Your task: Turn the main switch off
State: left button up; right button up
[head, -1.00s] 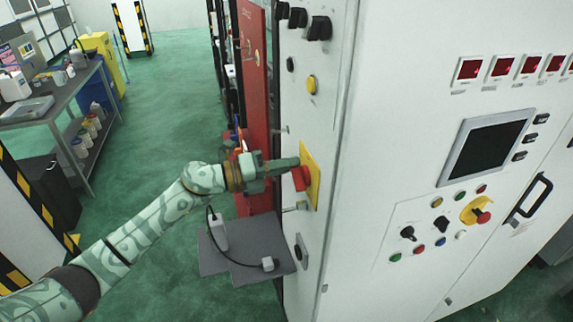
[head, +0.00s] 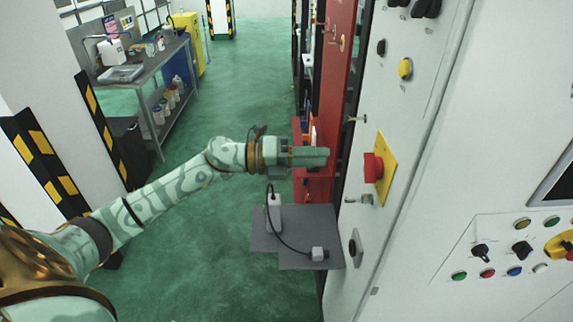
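The main switch, a red handle (head: 373,167) on a yellow plate (head: 387,172), is on the narrow left side of the white cabinet. The handle looks roughly upright; its exact turn is hard to read at this slant. My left gripper (head: 322,157) points right at the handle's height, with a clear gap between its tip and the handle. Nothing shows in it. Its fingers overlap from this side, so their opening is hidden. My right gripper is out of view.
The white cabinet (head: 490,130) fills the right, with another yellow-and-red switch (head: 562,243) on its front. A grey shelf (head: 298,235) with a cabled device juts out below my gripper. A red door (head: 340,75) stands behind. A workbench (head: 160,62) is at back left.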

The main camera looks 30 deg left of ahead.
pick_arm(q)
jog(key=b+v, duration=0.2)
jog(key=v, duration=0.5)
jog(key=shift+w, duration=0.1)
